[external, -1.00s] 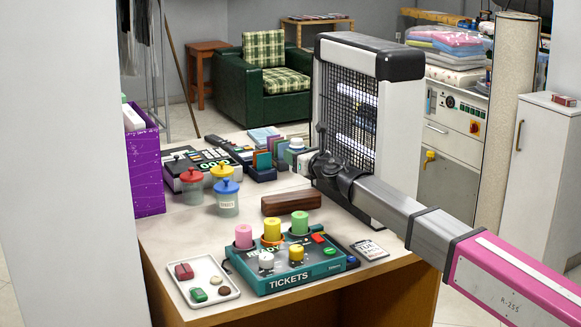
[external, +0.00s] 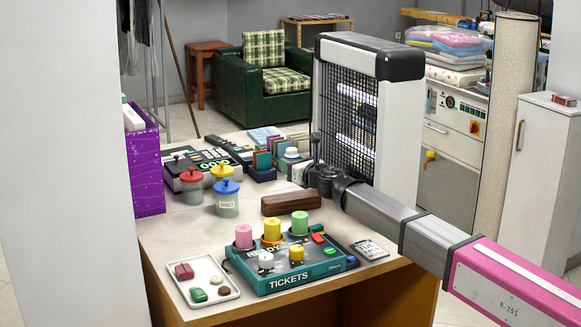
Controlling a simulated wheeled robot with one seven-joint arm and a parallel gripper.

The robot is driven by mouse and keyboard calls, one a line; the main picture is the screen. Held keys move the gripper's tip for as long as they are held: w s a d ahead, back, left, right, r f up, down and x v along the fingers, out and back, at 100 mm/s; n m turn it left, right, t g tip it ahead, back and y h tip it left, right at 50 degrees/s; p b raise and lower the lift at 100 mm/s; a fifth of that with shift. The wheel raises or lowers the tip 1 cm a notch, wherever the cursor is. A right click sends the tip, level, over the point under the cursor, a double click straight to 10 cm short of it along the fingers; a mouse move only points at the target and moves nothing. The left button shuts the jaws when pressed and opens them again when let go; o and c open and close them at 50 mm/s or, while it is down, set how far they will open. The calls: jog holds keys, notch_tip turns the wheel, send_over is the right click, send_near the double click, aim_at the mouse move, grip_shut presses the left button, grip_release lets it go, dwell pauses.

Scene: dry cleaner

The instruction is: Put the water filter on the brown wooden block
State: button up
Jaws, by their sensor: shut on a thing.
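The water filter appears to be the small pale cylinder with a white cap (external: 291,153) at the back of the counter, in front of the upright cards. My gripper (external: 300,172) is shut on it, though the fingertips are small and partly hidden. The filter looks upright. The brown wooden block (external: 291,200) lies on the counter, nearer the camera and below my gripper in the picture. Its top is bare. The filter is apart from the block; its exact height above the counter is hard to tell.
A teal tickets box (external: 290,278) bearing coloured cylinders stands in front of the block. Lidded jars (external: 228,200) stand to the left. A tall white unit with a black grille (external: 348,110) rises close behind my arm. A white tray (external: 190,292) lies front left.

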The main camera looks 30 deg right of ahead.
jog(key=shift+f, duration=2.4)
jog(key=shift+f, duration=0.15)
jog(key=o, duration=1.1)
jog(key=shift+c, duration=0.2)
jog(key=shift+s+r, duration=0.2)
jog(key=s, duration=0.3)
jog(key=s+d, duration=0.1)
jog(key=s, duration=0.3)
jog(key=s+d, duration=0.1)
jog(key=s, duration=0.3)
jog(key=shift+s, duration=0.25)
